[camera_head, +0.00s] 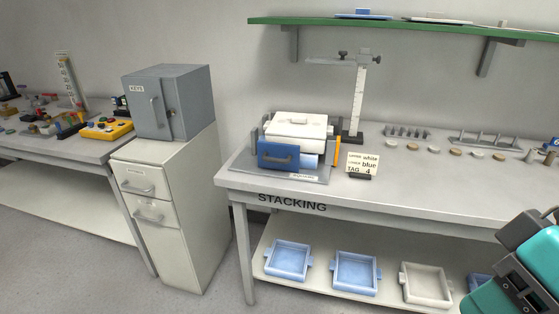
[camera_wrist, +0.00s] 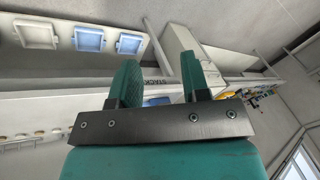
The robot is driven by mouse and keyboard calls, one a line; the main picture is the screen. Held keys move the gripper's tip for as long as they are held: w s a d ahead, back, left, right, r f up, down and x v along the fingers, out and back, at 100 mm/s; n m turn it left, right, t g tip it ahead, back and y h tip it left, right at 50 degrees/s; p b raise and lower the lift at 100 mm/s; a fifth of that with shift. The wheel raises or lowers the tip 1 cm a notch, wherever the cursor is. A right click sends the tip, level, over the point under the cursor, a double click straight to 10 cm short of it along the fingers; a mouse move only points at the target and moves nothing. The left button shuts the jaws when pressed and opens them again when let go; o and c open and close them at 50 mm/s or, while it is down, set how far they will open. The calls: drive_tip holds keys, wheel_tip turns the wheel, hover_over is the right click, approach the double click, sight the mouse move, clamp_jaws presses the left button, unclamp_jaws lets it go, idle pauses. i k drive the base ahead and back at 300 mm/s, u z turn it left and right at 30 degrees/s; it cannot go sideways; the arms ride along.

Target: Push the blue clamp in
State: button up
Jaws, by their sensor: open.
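On the STACKING bench, a blue plate with a grey handle (camera_head: 279,155) stands at the front of a grey fixture (camera_head: 322,177). It looks like the blue clamp. A white tray-like piece (camera_head: 297,126) sits behind and above it, and a lighter blue piece (camera_head: 309,162) shows below. I cannot tell how far the clamp is from these pieces. My gripper (camera_wrist: 158,78) is open and empty in the wrist view, with its two teal fingers apart. The bench shows beyond it; the clamp is not clearly seen there. In the head view my teal arm is at the lower right, away from the fixture.
A card (camera_head: 362,163) reading white, blue, TAG 4 stands right of the fixture. A height gauge (camera_head: 357,95) stands behind. Trays (camera_head: 288,261) lie on the lower shelf. A green shelf (camera_head: 400,27) hangs above. A cabinet (camera_head: 168,210) with a key box (camera_head: 188,100) stands left.

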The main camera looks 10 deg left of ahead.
sight(277, 156)
drive_tip(key=u, duration=0.45)
drive_tip(key=k, duration=0.55)
drive_tip(key=u, duration=0.75)
drive_tip(key=i, duration=1.2)
drive_tip(key=z, duration=0.6)
